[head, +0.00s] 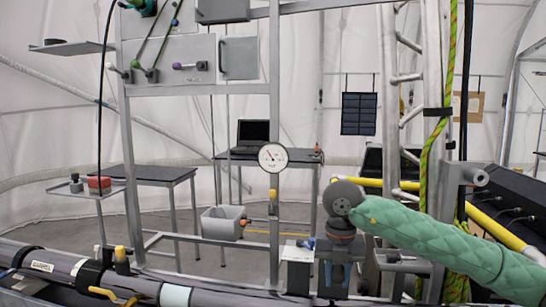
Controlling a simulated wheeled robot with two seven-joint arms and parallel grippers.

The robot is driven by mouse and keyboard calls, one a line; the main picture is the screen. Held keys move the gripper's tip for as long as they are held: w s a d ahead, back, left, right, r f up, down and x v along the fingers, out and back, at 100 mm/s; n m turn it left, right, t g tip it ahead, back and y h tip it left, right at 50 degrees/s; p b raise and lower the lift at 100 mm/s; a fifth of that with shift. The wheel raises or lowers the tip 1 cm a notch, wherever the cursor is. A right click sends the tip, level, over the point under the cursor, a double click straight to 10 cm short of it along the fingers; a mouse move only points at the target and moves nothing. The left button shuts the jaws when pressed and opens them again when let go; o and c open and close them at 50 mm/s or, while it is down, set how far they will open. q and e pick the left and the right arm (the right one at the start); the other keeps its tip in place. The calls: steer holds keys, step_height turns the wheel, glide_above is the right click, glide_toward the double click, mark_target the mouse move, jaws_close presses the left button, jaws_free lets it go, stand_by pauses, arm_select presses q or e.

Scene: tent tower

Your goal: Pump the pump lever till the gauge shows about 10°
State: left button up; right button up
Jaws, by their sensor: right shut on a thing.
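A round white gauge (272,157) is mounted on the grey upright post in the middle of the head view. Its dark needle leans to the upper left, but the scale is too small to read. My right gripper (334,283) hangs down at the end of the green-sleeved arm, right of the post and below the gauge. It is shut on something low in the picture. The pump lever is not clearly visible; the gripper and wrist hide what is held, so I cannot tell the lever's angle. My left gripper is out of view.
A yellow-handled fitting (272,195) sits on the post below the gauge. A dark-and-white box (297,268) stands just left of my right gripper. A thick grey pipe (55,267) crosses the lower left. A metal ladder and green rope (431,150) stand at right.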

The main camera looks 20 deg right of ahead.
steer(key=shift+w+d+r+p, duration=0.15)
steer(key=shift+r+p, duration=0.75)
steer(key=shift+r, duration=1)
steer(key=shift+w+r+p, duration=0.15)
steer(key=shift+r+p, duration=0.15)
steer(key=shift+r, duration=0.2)
steer(key=shift+w+d+r+p, duration=0.1)
steer(key=shift+w+r+p, duration=0.15)
steer(key=shift+r, duration=0.3)
steer(key=shift+w+d+r+p, duration=0.15)
steer(key=shift+r+p, duration=0.15)
steer(key=shift+r, duration=0.3)
steer(key=shift+w+d+r+p, duration=0.1)
steer(key=shift+w+r+p, duration=0.15)
steer(key=shift+r, duration=0.3)
steer(key=shift+f, duration=0.1)
